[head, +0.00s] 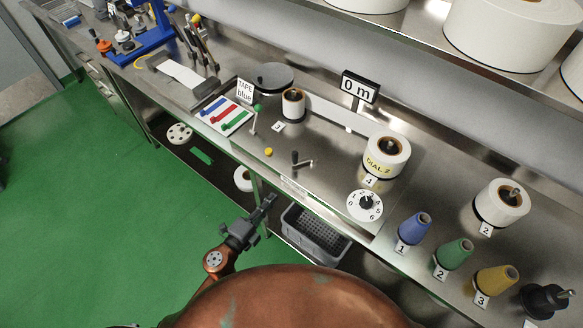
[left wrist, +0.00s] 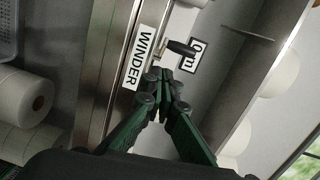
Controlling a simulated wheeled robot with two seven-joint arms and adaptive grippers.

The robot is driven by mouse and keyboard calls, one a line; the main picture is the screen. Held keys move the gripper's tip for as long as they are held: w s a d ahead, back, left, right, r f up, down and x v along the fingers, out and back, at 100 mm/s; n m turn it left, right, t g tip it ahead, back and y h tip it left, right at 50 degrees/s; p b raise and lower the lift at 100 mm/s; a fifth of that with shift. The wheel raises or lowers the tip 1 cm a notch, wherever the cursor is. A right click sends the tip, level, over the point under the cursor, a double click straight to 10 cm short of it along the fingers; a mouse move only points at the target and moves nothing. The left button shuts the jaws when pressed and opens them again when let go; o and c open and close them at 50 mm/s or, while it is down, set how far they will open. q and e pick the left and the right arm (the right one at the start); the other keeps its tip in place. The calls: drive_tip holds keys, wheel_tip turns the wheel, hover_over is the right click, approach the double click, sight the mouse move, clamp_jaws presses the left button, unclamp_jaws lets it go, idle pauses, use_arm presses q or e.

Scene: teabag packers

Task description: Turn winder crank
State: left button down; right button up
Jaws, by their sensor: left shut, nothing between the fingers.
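The winder crank (head: 304,162) is on the steel bench near its front edge, with a dark upright handle and a short metal arm. In the left wrist view the crank's black handle (left wrist: 182,48) shows just beyond my fingertips, beside the WINDER label (left wrist: 145,57). My left gripper (head: 268,201) is in front of the bench edge, to the lower left of the crank and apart from it. It also shows in the left wrist view (left wrist: 162,74), fingers shut and empty. My right gripper is not in view.
A white roll (head: 386,157) and a numbered dial (head: 365,205) stand right of the crank. A 0 m display (head: 360,88) is behind. Coloured cones (head: 415,228) line the right front. A grey crate (head: 316,233) sits under the bench. Green floor (head: 80,220) is open at left.

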use_arm(q)
wheel_tip(320, 180, up, 4)
drive_tip(key=d+m+h, duration=0.1)
drive_tip(key=d, duration=0.1)
drive_tip(key=x, duration=0.7)
drive_tip(key=a+p+x, duration=0.1)
drive_tip(key=x, duration=0.3)
drive_tip(key=shift+w+a+f, duration=0.1)
drive_tip(key=shift+w+f, duration=0.15)
drive_tip(key=shift+w, duration=0.1)
drive_tip(key=shift+w+a, duration=0.15)
drive_tip(key=shift+w, duration=0.4)
drive_tip(key=shift+a, duration=0.15)
